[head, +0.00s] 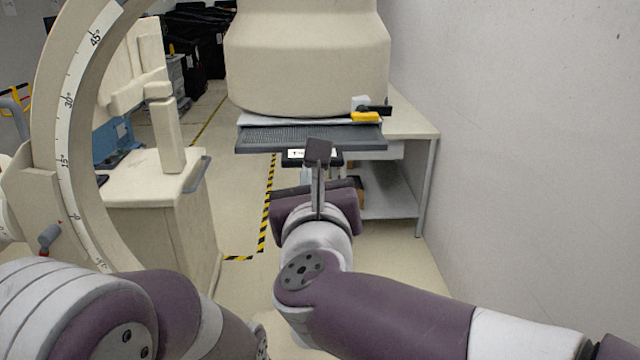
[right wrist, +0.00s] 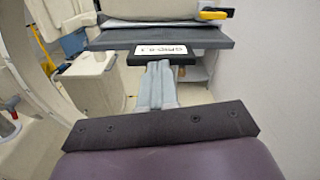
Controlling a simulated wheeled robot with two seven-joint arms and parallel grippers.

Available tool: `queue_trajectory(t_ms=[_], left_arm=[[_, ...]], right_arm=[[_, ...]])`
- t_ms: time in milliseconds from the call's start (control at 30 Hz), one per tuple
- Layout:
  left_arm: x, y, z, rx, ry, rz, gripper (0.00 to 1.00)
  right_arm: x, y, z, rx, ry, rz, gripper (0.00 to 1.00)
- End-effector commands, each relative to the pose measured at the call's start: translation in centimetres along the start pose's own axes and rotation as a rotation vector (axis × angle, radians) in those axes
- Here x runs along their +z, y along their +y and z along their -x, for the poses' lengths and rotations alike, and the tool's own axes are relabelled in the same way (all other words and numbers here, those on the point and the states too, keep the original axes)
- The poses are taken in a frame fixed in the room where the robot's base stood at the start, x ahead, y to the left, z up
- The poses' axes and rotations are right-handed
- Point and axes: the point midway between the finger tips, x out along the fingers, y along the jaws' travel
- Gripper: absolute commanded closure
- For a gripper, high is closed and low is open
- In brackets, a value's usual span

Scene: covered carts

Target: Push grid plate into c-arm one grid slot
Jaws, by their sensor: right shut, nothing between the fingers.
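The large cream c-arm head (head: 308,55) hangs at the top centre. A dark grey grid plate (head: 265,138) sticks out toward me from under it, roughly level; its rear part is hidden under the head. A black block with a white label shows below the plate's front edge, also in the right wrist view (right wrist: 140,58). My right gripper (head: 319,152) is shut and empty, its tips at the front of this block and plate. In the right wrist view the closed fingers (right wrist: 158,66) reach up to the labelled block; whether they touch it I cannot tell. My left gripper is out of view.
The curved c-arm ring (head: 62,150) with degree marks stands at left, beside a cream cart (head: 160,190). A yellow item (head: 365,117) lies on the plate's right rear. A side table (head: 415,130) and wall stand close at right.

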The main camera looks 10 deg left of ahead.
Motion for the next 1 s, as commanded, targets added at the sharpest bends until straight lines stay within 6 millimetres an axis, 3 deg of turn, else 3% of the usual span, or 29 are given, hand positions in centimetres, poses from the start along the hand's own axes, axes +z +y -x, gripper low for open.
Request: queue_trajectory(t_ms=[133, 1000], left_arm=[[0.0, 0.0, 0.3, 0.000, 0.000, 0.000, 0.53], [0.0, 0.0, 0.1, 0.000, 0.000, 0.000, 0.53]], right_arm=[[0.0, -0.1, -1.0, 0.000, 0.000, 0.001, 1.00], [-0.1, 0.0, -2.1, 0.000, 0.000, 0.000, 1.00]])
